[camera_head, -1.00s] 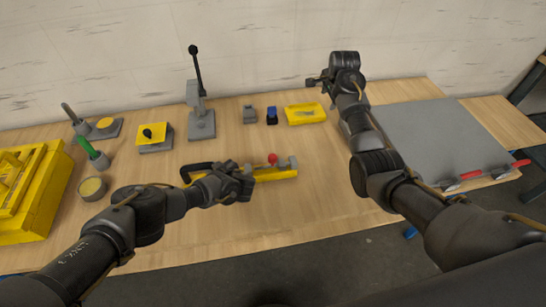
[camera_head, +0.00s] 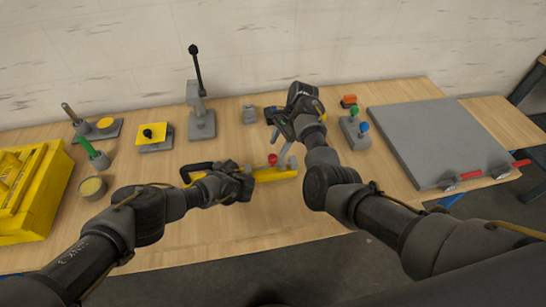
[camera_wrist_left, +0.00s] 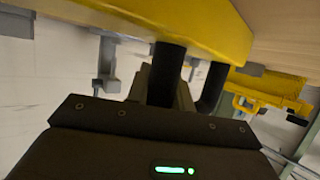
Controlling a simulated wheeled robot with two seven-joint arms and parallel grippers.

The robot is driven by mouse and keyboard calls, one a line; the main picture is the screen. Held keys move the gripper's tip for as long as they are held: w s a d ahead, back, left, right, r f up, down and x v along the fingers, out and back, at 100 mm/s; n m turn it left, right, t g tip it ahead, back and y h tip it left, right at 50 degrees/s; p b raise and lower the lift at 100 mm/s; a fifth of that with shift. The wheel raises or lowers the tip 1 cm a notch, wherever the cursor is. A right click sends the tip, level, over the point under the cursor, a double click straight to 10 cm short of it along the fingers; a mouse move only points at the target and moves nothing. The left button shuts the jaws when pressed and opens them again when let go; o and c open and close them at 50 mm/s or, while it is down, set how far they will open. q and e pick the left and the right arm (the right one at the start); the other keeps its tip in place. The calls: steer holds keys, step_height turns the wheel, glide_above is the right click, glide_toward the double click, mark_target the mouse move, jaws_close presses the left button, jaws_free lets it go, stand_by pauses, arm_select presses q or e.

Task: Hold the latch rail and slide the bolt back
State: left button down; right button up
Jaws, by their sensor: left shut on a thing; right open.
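The latch rail (camera_head: 276,174) is a yellow bar lying on the bench, with a black handle (camera_head: 197,168) at its left end. A red knob (camera_head: 272,159), apparently the bolt's, stands up near its right end. My left gripper (camera_head: 236,180) is shut on the black handle, and covers the middle of the rail. The left wrist view shows the handle (camera_wrist_left: 166,72) between the fingers, against the yellow rail (camera_wrist_left: 190,20). My right gripper (camera_head: 279,138) is open, above and just behind the red knob, apparently not touching it.
A lever stand (camera_head: 201,120) and a yellow-topped box (camera_head: 154,136) stand at back left. A button box (camera_head: 353,131) and a grey plate (camera_head: 437,140) lie right of my right arm. The bench front is clear.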

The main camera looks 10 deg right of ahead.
mark_target(273, 156)
steer(key=x, duration=0.6)
steer(key=shift+f, duration=0.2)
steer(key=shift+a, duration=0.1)
jaws_close()
